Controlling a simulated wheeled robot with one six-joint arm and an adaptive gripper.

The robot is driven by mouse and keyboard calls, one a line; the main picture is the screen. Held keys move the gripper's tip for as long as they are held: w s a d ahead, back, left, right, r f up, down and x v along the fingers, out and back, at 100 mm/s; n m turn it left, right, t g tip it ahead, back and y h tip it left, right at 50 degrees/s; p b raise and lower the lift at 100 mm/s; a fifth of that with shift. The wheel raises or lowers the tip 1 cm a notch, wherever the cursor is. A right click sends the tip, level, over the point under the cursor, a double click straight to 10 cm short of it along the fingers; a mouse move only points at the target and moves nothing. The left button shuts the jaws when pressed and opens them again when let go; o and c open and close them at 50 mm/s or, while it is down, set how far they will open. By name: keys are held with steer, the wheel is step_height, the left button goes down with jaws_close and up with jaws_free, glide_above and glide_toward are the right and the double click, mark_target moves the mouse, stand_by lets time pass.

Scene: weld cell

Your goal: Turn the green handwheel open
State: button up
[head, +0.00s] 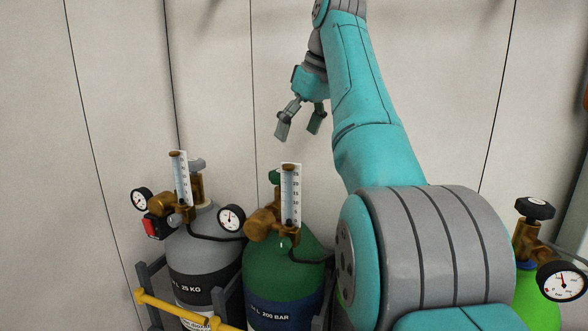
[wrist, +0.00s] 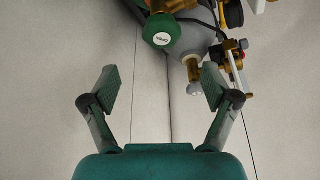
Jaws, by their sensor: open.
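The green handwheel (head: 274,177) sits on top of the green cylinder (head: 290,262), partly hidden behind a flow gauge in the head view. In the wrist view the green handwheel (wrist: 161,32) shows near the top, a round knob with a white centre label. My gripper (head: 302,128) is open and empty, above the green cylinder and apart from the handwheel. In the wrist view its two fingers (wrist: 161,90) are spread wide, with the handwheel beyond the fingertips and nothing between them.
A grey cylinder (head: 205,251) with brass regulator, dials and a grey valve stands left of the green one. A yellow rail (head: 172,307) runs in front. A bright green cylinder (head: 539,299) with a black handwheel (head: 535,208) stands at right. Pale wall panels stand behind.

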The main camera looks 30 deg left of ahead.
steer(key=x, duration=1)
steer(key=shift+s+a+f, duration=0.1)
steer(key=shift+s+f, duration=0.05)
steer(key=shift+f, duration=0.15)
steer(key=c, duration=1.2)
steer(key=shift+o, duration=0.2)
steer(key=shift+n, duration=0.3)
steer(key=shift+n+g, duration=0.7)
steer(key=shift+n, duration=0.7)
